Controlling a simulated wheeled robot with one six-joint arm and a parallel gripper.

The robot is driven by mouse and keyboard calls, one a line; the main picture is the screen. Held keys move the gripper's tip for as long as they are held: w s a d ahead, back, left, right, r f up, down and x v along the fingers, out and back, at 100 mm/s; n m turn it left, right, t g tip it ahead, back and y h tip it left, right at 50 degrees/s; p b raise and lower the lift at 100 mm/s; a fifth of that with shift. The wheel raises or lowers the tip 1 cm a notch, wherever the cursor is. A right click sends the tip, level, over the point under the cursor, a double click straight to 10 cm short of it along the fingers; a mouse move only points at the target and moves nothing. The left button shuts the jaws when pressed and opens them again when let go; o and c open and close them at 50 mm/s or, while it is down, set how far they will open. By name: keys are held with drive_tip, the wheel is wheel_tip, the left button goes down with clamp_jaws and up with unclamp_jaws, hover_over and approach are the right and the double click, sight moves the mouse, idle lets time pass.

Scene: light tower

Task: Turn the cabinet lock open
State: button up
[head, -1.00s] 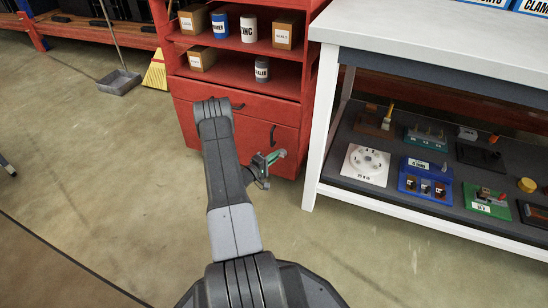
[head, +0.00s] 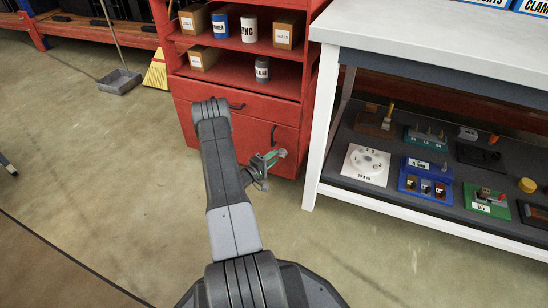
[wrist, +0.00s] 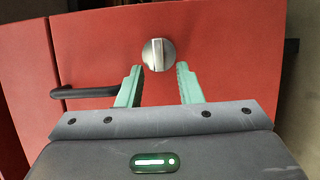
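The red cabinet (head: 285,137) stands ahead, with its lower doors shut. In the wrist view its lock is a round silver knob (wrist: 158,54) with a raised grip bar, roughly upright, on the red door (wrist: 215,40). My gripper (wrist: 160,72) is open with green fingers. The knob shows between and just beyond the fingertips, and I cannot tell whether they touch it. In the head view my gripper (head: 272,160) is in front of the lower right door, and the lock is not visible there.
A black handle (wrist: 85,91) is left of the knob. Red shelves with boxes and cans (head: 262,68) are above the doors. A white workbench (head: 400,38) with parts on its lower shelf stands close on the right.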

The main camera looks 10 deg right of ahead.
drive_tip(key=p+v, duration=0.3)
drive_tip(key=v, duration=1)
drive_tip(key=shift+d, duration=0.1)
drive_tip(key=b+x, duration=0.3)
drive_tip(key=x, duration=1)
drive_tip(key=shift+w+d+b, duration=0.2)
drive_tip(key=shift+d+b, duration=0.1)
